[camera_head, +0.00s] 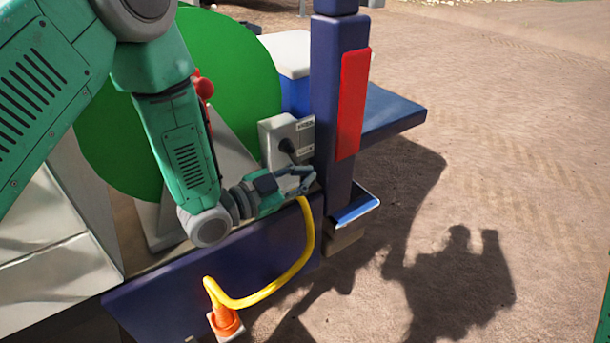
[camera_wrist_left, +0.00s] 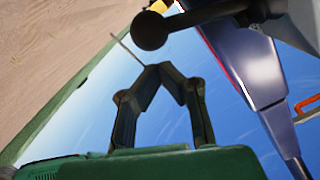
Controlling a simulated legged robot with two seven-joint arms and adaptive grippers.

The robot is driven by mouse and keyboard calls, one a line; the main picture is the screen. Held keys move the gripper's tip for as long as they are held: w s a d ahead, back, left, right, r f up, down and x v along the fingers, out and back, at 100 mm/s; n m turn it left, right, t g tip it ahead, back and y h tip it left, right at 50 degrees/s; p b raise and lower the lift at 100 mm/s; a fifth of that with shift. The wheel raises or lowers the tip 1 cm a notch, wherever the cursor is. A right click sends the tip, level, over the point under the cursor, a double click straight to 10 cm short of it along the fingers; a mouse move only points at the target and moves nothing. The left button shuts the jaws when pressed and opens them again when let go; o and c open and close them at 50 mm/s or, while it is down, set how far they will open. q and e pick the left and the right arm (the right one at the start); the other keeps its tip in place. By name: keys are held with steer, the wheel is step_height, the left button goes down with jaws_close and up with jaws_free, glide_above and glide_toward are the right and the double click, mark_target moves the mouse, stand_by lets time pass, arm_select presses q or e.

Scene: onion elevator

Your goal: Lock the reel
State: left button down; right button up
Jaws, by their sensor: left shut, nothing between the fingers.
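The reel (camera_head: 235,62) is a large green disc standing upright at the upper left, partly hidden behind my left arm. A grey box (camera_head: 282,135) with a dark round knob (camera_head: 287,146) is mounted to the right of the reel. My left gripper (camera_head: 308,178) is just below this box, shut and empty. In the left wrist view, the shut fingers (camera_wrist_left: 165,72) are near a black ball-ended lever (camera_wrist_left: 150,30); I cannot tell whether they touch it. A red part (camera_head: 204,88) shows behind my left arm, beside the reel. My right gripper is not in view.
A dark blue post (camera_head: 336,90) with a red panel (camera_head: 353,105) stands close to the right of the gripper. A blue ledge (camera_head: 393,112) sticks out behind the post. Open dirt ground lies to the right.

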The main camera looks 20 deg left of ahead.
arm_select(q)
steer(key=shift+f+m+b, duration=0.3)
steer(key=shift+f+b, duration=0.3)
steer(key=shift+f, duration=0.25)
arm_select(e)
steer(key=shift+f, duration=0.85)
arm_select(q)
steer(key=shift+f, duration=0.1)
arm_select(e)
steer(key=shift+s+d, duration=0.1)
